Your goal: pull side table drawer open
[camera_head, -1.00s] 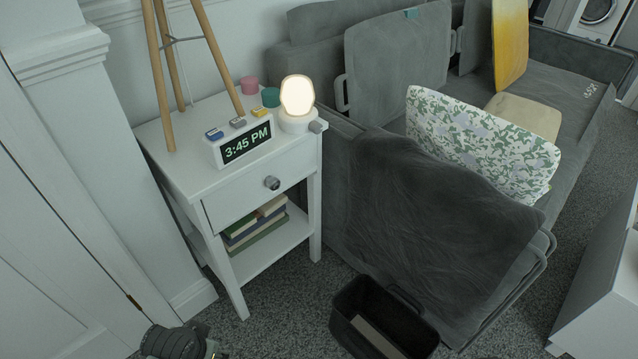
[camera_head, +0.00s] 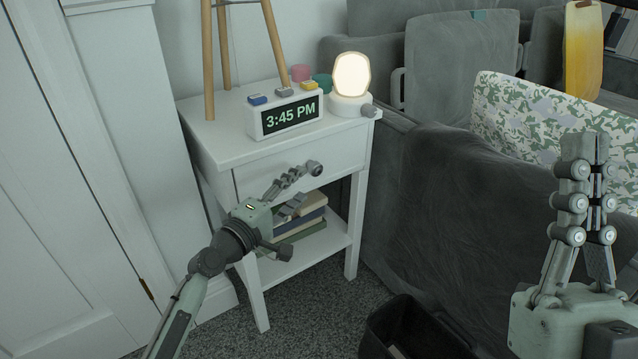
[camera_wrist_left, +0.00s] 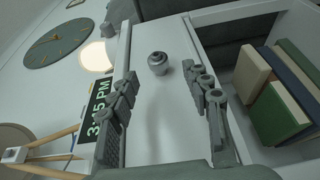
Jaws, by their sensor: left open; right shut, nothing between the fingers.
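The white side table (camera_head: 205,140) stands against the wall, and its drawer (camera_head: 345,156) looks shut. The drawer's round grey knob (camera_head: 315,168) is on the drawer front; it also shows in the left wrist view (camera_wrist_left: 158,63). My left gripper (camera_head: 303,187) is open in front of the drawer. In the left wrist view its fingers stand to either side of the knob, which is ahead of the fingertips and looks untouched. My right gripper (camera_head: 597,142) is shut and empty, raised at the right in front of the sofa, far from the table.
A clock (camera_head: 290,116) reading 3:45 PM, a lit lamp (camera_head: 350,78) and wooden easel legs (camera_head: 208,60) are on the tabletop. Books (camera_head: 300,222) lie on the lower shelf. A grey sofa (camera_head: 450,190) stands close at right, with a black bin (camera_head: 400,322) in front.

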